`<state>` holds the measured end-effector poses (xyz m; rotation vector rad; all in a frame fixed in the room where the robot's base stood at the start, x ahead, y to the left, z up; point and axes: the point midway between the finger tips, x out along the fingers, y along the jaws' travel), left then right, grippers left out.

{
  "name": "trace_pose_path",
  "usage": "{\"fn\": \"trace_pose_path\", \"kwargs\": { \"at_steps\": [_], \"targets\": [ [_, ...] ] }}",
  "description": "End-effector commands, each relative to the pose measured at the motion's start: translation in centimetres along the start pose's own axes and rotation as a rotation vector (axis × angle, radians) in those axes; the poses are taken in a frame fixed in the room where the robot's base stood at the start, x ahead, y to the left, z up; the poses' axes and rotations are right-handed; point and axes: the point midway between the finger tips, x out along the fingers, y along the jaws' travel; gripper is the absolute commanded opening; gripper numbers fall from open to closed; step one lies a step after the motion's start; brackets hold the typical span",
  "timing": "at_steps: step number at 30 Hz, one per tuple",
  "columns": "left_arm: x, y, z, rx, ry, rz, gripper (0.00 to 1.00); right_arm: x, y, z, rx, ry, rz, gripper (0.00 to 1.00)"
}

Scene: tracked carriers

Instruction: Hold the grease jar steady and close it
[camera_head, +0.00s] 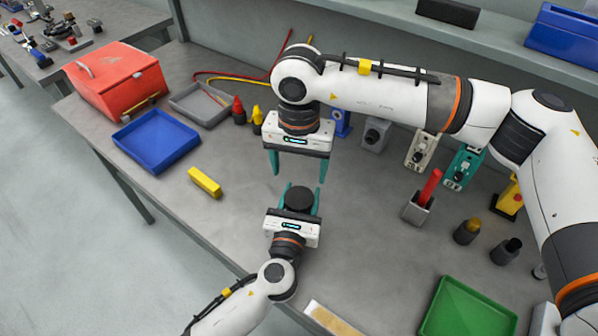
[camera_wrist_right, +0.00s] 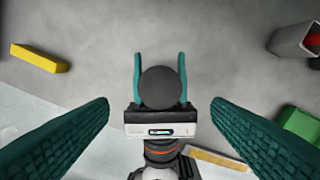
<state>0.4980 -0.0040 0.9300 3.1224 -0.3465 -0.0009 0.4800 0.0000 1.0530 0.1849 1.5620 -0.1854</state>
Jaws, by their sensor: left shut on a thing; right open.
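My left gripper (camera_head: 301,196) is shut on the jar, one teal finger on each side. My right gripper (camera_head: 297,179) is open and empty, above and behind the jar, with its fingers pointing down. In the right wrist view its two fingers stand wide apart, with the jar between and beyond them. The jar's body is hidden, and I cannot tell whether the dark top is a lid.
A yellow block (camera_head: 205,182), a blue tray (camera_head: 156,142) and a red box (camera_head: 117,80) are on the left. A grey holder with a red stick (camera_head: 429,187), dark bottles (camera_head: 467,231) and a green tray (camera_head: 468,309) are on the right. The bench around the jar is clear.

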Motion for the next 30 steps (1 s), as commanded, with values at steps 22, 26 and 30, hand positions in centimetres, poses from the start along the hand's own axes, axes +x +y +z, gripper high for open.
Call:
{"fn": "trace_pose_path", "kwargs": {
  "at_steps": [22,26,30],
  "targets": [
    [0.0,0.0,-0.1,0.000,0.001,0.000,0.00,7.1,0.0,-0.1,0.000,0.003,-0.001,0.73],
    [0.0,0.0,-0.1,0.000,0.001,0.000,0.00,7.9,0.0,0.0,0.000,0.001,-0.001,0.73],
    [0.0,0.0,-0.1,0.000,0.001,0.000,0.00,8.2,0.0,0.0,0.000,0.000,-0.001,0.73]
  ]
}}
